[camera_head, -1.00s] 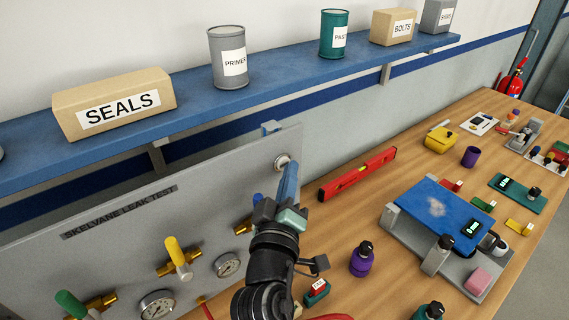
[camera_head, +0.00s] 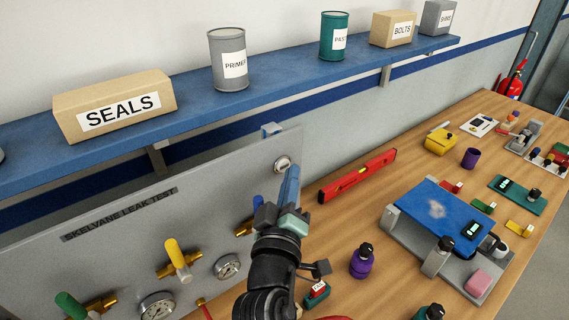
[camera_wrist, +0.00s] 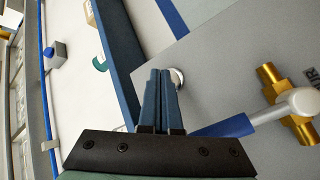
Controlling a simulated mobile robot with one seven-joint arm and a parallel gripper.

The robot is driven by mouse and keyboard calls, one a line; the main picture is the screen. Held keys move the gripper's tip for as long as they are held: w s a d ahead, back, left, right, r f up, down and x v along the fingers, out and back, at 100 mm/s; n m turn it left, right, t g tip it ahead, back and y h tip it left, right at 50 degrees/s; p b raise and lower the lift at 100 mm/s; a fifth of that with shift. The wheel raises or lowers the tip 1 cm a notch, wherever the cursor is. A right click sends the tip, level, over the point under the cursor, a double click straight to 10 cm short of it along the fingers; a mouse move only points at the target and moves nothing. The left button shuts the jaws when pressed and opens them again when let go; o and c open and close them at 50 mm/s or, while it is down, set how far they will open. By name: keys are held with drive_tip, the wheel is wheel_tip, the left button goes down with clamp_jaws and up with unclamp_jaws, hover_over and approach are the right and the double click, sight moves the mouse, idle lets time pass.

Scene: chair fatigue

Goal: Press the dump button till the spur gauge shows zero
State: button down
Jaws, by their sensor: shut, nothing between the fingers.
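The grey panel (camera_head: 120,215) marked SKELVANE LEAK TEST stands at the left. A small round pale-faced fitting with a metal rim (camera_head: 282,163) is near its upper right corner; I cannot tell whether it is the dump button or a gauge. It also shows in the wrist view (camera_wrist: 178,79), partly hidden behind my fingers. My gripper (camera_head: 290,172) is shut and empty, its blue fingertips just beside or in front of this fitting; contact cannot be told. Two dial gauges, a smaller one (camera_head: 227,266) and a larger one (camera_head: 157,306), sit lower; their readings are too small to tell.
The panel carries green (camera_head: 70,305), yellow (camera_head: 177,255) and blue (camera_head: 258,202) valve handles; the blue one is close to my gripper. A blue shelf (camera_head: 285,90) runs above. A red level (camera_head: 357,175) and several small items lie on the wooden bench.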

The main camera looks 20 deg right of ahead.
drive_tip(key=shift+s+d, duration=0.15)
drive_tip(key=shift+s, duration=0.15)
drive_tip(key=s, duration=0.1)
drive_tip(key=s+d+p, duration=0.1)
drive_tip(key=s, duration=0.1)
drive_tip(key=s+p, duration=0.1)
drive_tip(key=shift+s+d, duration=0.35)
idle(0.7)
